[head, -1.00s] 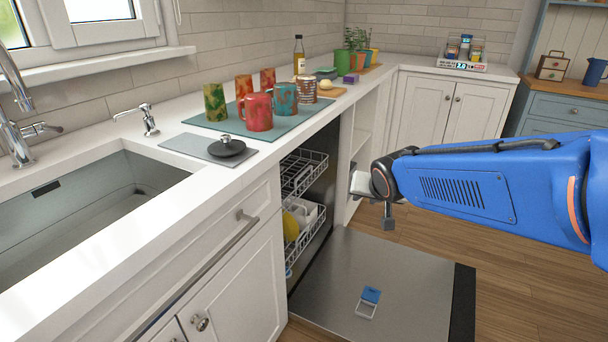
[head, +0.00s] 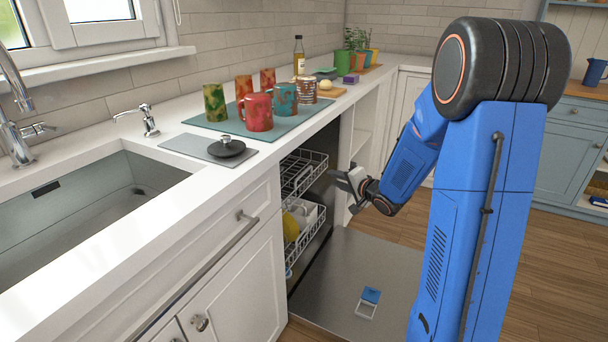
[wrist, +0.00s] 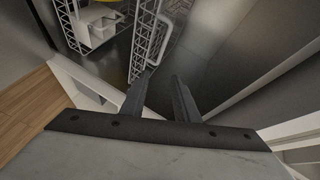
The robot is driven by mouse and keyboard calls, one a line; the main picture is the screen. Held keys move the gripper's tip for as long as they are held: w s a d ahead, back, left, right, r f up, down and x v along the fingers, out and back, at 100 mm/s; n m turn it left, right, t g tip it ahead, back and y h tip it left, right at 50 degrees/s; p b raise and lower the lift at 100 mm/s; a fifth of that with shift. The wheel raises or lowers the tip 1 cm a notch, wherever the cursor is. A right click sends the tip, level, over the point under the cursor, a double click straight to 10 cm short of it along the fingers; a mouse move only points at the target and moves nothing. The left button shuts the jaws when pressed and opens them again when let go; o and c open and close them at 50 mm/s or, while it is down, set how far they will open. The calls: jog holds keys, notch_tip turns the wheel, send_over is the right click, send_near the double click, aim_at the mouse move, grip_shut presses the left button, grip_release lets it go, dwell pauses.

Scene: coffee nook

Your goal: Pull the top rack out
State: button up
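The dishwasher stands open under the counter with its door (head: 345,275) folded down flat. The top rack (head: 303,172) is a white wire basket inside the opening. The lower rack (head: 303,240) below it holds a yellow plate (head: 290,227) and white dishes. My gripper (head: 343,180) is right of the top rack, at about its height, apart from it in the head view. In the wrist view, my gripper (wrist: 160,86) has its two fingers apart with nothing between them. A white wire loop (wrist: 152,42) of a rack lies just beyond the fingertips; which rack is unclear.
A blue and white object (head: 369,301) lies on the lowered door. Several mugs stand on a teal mat (head: 215,124) on the counter above.

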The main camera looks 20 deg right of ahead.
notch_tip(320, 180, down, 2)
jog(key=w+m+y, duration=0.1)
jog(key=y, duration=0.1)
send_near(304, 172)
jog(key=shift+t, duration=0.3)
jog(key=x, duration=0.7)
jog(key=f+x, duration=0.1)
jog(key=x, duration=0.2)
jog(key=shift+w, duration=0.1)
grip_shut()
